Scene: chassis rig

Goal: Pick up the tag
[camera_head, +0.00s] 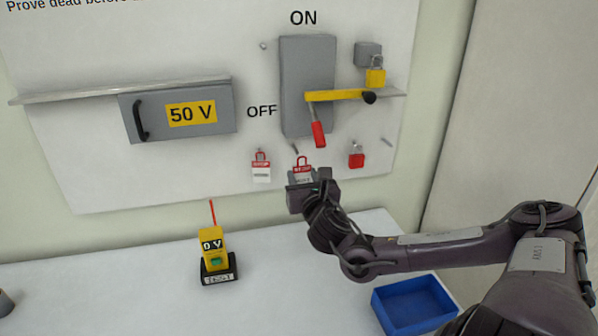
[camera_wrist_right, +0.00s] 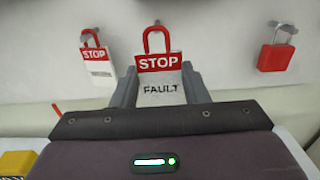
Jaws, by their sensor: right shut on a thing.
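A red and white STOP tag with the word FAULT (camera_wrist_right: 158,78) is between the fingers of my right gripper (camera_wrist_right: 160,92) in the right wrist view. The gripper is shut on the lower white part of the tag, and its red loop stands above. In the head view the tag's red top (camera_head: 302,163) shows just above my right gripper (camera_head: 312,179), close to the board. A second STOP tag (camera_head: 261,167) hangs on the board to the left; it also shows in the right wrist view (camera_wrist_right: 98,62). My left gripper is not in view.
A red padlock (camera_head: 356,155) hangs to the right. A yellow tester (camera_head: 213,250) and a blue bin (camera_head: 415,304) stand on the table.

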